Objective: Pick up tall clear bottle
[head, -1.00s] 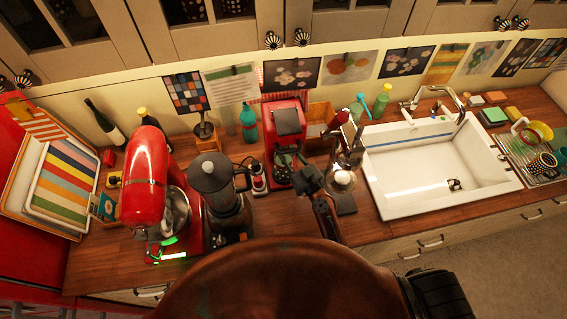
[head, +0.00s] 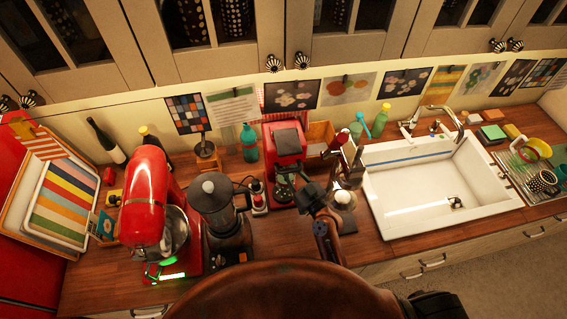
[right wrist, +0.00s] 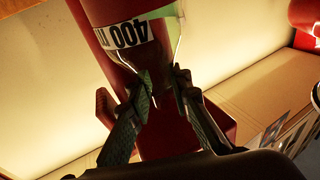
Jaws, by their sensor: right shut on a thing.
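In the right wrist view my right gripper (right wrist: 163,82) is shut on a bottle with a white label band (right wrist: 122,34) that reads 400, upside down in the picture. The bottle looks see-through along its right edge; dark red shows in or behind it. I take it for the tall clear bottle. In the head view my right arm (head: 325,225) reaches over the counter between the red coffee machine and the sink; the grip itself is too small to make out there. My left gripper is not in view.
The white sink (head: 430,185) lies to the right. A green bottle (head: 380,120) stands behind near the wall. A red mixer (head: 147,195) and dark grinder (head: 222,205) stand left.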

